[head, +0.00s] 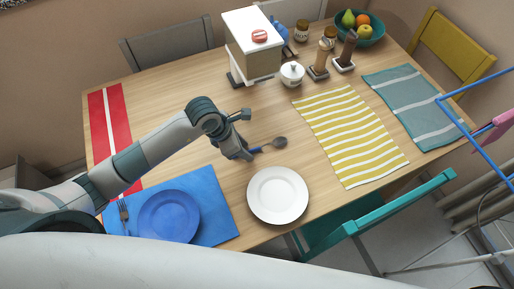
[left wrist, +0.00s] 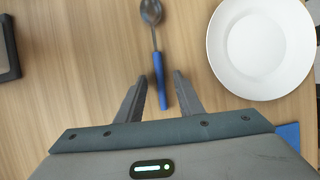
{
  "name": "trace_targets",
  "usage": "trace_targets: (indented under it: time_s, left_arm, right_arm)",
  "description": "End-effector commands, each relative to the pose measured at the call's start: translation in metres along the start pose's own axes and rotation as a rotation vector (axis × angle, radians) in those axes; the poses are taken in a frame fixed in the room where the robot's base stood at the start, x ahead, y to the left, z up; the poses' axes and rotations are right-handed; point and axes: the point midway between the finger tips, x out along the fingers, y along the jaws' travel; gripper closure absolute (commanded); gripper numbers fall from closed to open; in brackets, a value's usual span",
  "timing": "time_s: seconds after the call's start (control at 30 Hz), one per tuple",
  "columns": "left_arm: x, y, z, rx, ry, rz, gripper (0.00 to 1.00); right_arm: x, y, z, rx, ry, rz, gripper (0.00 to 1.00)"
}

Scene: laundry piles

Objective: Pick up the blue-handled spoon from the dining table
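The blue-handled spoon (head: 279,142) lies on the wooden dining table (head: 215,172), just above the white plate in the head view. In the left wrist view the spoon (left wrist: 158,68) points away from me, with its blue handle end between the fingertips. My left gripper (left wrist: 159,82) is open around the handle, with a gap on both sides. In the head view the left gripper (head: 246,154) is low at the handle end and partly hides it. My right gripper is not in view.
A white plate (head: 278,195) stands close to the spoon. A blue plate (head: 169,216) and a fork (head: 123,214) lie on a blue placemat (head: 217,215). A yellow striped cloth (head: 350,135) lies to the right. A white dispenser (head: 251,45) and a sugar pot (head: 292,75) stand farther back.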

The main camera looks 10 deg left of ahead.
Motion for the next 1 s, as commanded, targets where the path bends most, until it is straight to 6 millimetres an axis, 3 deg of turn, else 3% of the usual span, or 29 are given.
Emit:
trace_targets:
  time_s: [0.2, 0.33, 0.37, 0.83, 1.0]
  left_arm:
    - [0.002, 0.0, -0.001, 0.0, 0.0, 0.0, 0.66]
    - [0.001, 0.0, -0.001, 0.0, 0.0, 0.0, 0.97]
    - [0.001, 0.0, -0.001, 0.0, 0.0, 0.0, 1.0]
    - [-0.002, 0.0, 0.001, 0.001, -0.001, 0.0, 1.0]
    - [-0.016, 0.001, 0.007, 0.003, -0.002, 0.002, 1.0]
  right_arm:
    - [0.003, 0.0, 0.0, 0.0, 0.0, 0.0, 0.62]
    - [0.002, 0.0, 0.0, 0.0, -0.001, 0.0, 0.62]
    - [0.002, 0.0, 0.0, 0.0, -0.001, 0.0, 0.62]
    - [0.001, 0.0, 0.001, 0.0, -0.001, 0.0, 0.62]
    - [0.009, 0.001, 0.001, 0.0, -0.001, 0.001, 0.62]
